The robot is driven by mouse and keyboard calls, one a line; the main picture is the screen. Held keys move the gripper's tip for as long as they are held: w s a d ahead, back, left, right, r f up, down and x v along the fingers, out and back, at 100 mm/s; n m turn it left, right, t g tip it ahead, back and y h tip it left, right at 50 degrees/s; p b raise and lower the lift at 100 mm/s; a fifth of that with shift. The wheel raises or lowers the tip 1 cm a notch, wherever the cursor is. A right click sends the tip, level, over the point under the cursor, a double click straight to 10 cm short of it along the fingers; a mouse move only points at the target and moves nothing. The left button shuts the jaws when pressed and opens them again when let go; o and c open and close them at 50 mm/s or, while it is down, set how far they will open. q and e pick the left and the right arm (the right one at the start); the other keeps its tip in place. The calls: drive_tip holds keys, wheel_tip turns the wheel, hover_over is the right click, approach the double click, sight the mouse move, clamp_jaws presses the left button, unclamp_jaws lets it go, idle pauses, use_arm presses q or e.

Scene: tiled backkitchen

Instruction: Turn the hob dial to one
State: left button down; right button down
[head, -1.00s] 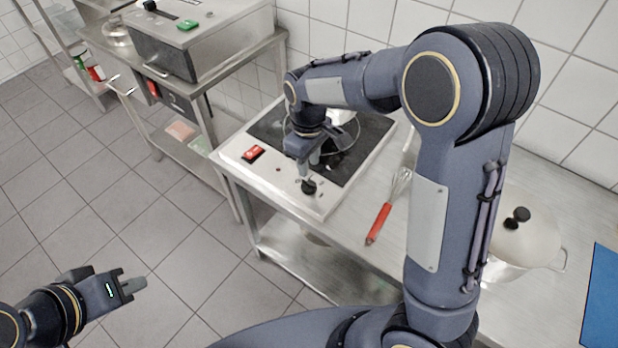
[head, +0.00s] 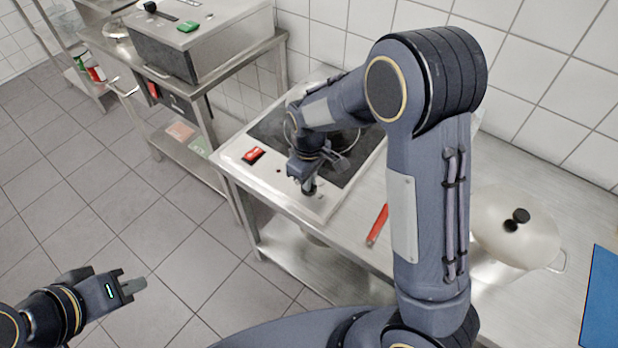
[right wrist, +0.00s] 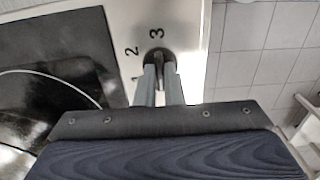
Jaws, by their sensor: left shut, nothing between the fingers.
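The hob dial (right wrist: 158,56) is a dark round knob with a raised ridge on the front panel of the hob (head: 232,158). The numbers 2 and 3 show beside it, and a partly hidden mark, perhaps 1, lies lower left. My right gripper (right wrist: 160,75) is at the dial, with its two grey fingers on either side of the ridge; whether they press on it I cannot tell. In the head view my right gripper (head: 308,187) points down at the panel and mostly hides the dial. My left gripper (head: 133,286) is shut and empty over the floor.
A red switch (head: 253,155) sits on the hob panel. A glass-like round item (head: 343,139) stands on the black cooktop behind my right gripper.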

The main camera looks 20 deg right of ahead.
drive_tip(key=shift+m, duration=0.3)
drive_tip(key=m, duration=1.1)
drive_tip(key=shift+p, duration=0.3)
idle(0.5)
drive_tip(key=c, duration=1.5)
unclamp_jaws()
drive_tip(key=shift+c, duration=0.2)
drive_tip(key=shift+r, duration=0.1)
